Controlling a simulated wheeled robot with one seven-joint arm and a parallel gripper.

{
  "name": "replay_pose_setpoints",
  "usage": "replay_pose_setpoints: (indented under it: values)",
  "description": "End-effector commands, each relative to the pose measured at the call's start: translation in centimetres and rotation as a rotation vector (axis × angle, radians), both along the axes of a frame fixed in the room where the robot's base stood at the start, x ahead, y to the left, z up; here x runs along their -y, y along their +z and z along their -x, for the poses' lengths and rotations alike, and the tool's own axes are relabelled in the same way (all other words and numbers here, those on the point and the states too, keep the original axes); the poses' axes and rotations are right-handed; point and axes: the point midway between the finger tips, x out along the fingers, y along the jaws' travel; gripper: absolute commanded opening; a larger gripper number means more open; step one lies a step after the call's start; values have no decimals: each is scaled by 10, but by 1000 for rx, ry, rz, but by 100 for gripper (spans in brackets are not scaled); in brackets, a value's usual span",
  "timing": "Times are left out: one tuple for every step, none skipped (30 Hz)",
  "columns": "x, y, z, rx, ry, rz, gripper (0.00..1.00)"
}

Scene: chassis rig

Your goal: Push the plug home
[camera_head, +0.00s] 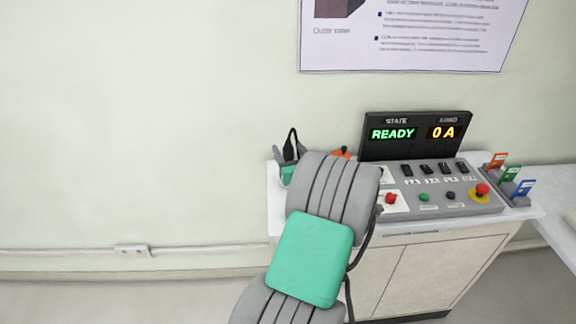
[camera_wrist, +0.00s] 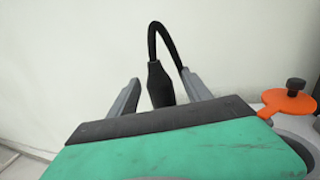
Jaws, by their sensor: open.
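The black plug (camera_wrist: 159,86) stands roughly upright between the two grey fingers of my gripper (camera_wrist: 160,76) in the wrist view. Its black cable (camera_wrist: 152,35) loops up from its top and drops behind the right finger. The fingers are open, with a visible gap on each side of the plug. In the head view the plug (camera_head: 291,146) shows small at the cabinet's left back corner, with my gripper (camera_head: 289,146) around it. The plug's lower end and any socket under it are hidden by my gripper body, so I cannot tell how deep it sits.
An orange piece (camera_wrist: 284,104) with a dark knob stands right of my gripper. The control panel (camera_head: 432,202) has several switches and buttons. Its display (camera_head: 414,135) reads READY and 0 A. Coloured tags (camera_head: 509,174) stand at the right. The wall is close behind.

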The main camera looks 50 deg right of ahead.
Motion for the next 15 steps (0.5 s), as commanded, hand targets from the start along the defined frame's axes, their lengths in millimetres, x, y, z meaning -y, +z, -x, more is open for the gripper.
replay_pose_setpoints:
  values:
    - [0, 0, 0, 0, 0, 0, 56]
    - [0, 0, 0, 0, 0, 0, 54]
    - [0, 0, 0, -1, 0, 1, 51]
    - [0, 0, 0, -1, 0, 1, 48]
    - [0, 0, 0, -1, 0, 1, 46]
    - [0, 0, 0, -1, 0, 1, 42]
    - [0, 0, 0, -1, 0, 0, 40]
    - [0, 0, 0, -1, 1, 0, 37]
    - [0, 0, 0, -1, 1, 0, 34]
    - [0, 0, 0, -1, 1, 0, 32]
    - [0, 0, 0, -1, 1, 0, 29]
    - [0, 0, 0, -1, 1, 0, 26]
    - [0, 0, 0, -1, 1, 0, 24]
    - [0, 0, 0, -1, 1, 0, 21]
    - [0, 0, 0, -1, 1, 0, 18]
